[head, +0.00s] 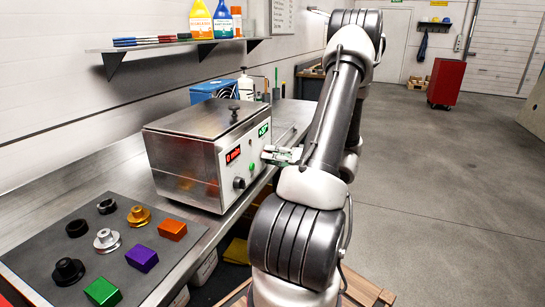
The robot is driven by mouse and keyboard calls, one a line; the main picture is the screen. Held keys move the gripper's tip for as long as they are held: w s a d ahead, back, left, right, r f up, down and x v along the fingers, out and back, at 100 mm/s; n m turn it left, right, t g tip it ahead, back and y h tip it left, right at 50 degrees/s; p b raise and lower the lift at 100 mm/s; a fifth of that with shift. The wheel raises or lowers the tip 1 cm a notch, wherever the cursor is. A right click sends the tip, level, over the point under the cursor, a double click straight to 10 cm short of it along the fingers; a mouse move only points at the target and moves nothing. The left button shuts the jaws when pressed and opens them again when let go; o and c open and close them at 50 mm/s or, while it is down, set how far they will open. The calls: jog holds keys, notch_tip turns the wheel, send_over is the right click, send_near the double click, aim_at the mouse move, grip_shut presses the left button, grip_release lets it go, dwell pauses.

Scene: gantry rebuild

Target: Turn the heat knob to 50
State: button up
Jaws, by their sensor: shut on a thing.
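A steel box-shaped heater (185,165) stands on the bench, its front panel facing right. The panel has a red lit display (233,155) that seems to read 0 min, a black knob (239,183) below it, and a small green button or light (252,167). My gripper (267,154) is at the right part of this panel, below a green label (263,130). It is shut on what appears to be the heat knob, which the fingers hide. The knob's setting and any scale around it cannot be read.
A dark mat (52,252) in front holds several loose knobs and coloured blocks, including a green block (102,292). A wall shelf (170,44) with bottles hangs above. A blue device (212,90) stands behind the heater.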

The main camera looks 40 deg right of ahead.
jog(key=m+y, duration=0.1)
jog(key=m, duration=2.5)
jog(key=shift+d+f+m+y, duration=0.15)
jog(key=shift+m+y, duration=0.25)
dwell(0.3)
jog(key=o, duration=1.1)
jog(key=shift+c, duration=0.2)
jog(key=v, duration=1.2)
